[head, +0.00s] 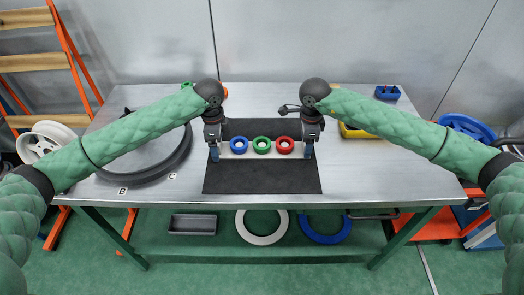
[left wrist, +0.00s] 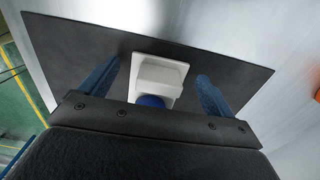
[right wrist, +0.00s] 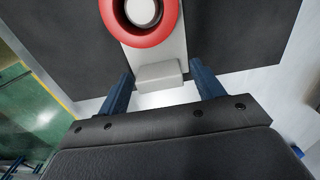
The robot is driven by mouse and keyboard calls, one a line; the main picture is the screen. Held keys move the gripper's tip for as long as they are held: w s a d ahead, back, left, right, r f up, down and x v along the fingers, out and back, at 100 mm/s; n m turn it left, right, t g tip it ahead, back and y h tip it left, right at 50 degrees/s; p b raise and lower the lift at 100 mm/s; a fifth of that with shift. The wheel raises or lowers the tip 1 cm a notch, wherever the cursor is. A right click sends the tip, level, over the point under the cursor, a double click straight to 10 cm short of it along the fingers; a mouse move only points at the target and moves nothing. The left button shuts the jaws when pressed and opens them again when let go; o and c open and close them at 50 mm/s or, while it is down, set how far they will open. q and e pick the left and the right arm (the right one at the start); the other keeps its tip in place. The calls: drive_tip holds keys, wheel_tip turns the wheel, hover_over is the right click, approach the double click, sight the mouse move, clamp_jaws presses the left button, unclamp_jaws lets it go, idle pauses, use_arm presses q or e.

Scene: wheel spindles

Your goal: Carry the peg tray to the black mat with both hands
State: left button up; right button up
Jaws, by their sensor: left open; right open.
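The peg tray (head: 262,157) is a light grey bar bearing a blue ring (head: 238,145), a green ring (head: 262,145) and a red ring (head: 285,145). It lies over the black mat (head: 262,180). My left gripper (head: 214,153) is at the tray's left end; in the left wrist view its open blue fingers (left wrist: 165,85) stand either side of the end block (left wrist: 160,75), apart from it. My right gripper (head: 308,150) is at the right end; in the right wrist view its open fingers (right wrist: 160,85) straddle the other end block (right wrist: 160,75) with gaps.
A large dark round tray (head: 145,178) lies on the left of the metal table (head: 380,180). A yellow bin (head: 355,132) and a small blue bin (head: 387,93) are at the right. The table's front right is clear.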

use_arm(q)
wheel_tip(320, 180, up, 10)
use_arm(e)
drive_tip(key=shift+r, duration=0.1)
use_arm(q)
drive_tip(key=shift+r, duration=0.75)
use_arm(e)
wheel_tip(320, 180, up, 12)
use_arm(q)
drive_tip(key=shift+s+f, duration=0.1)
use_arm(e)
drive_tip(key=shift+s+f, duration=0.1)
drive_tip(key=shift+f, duration=0.1)
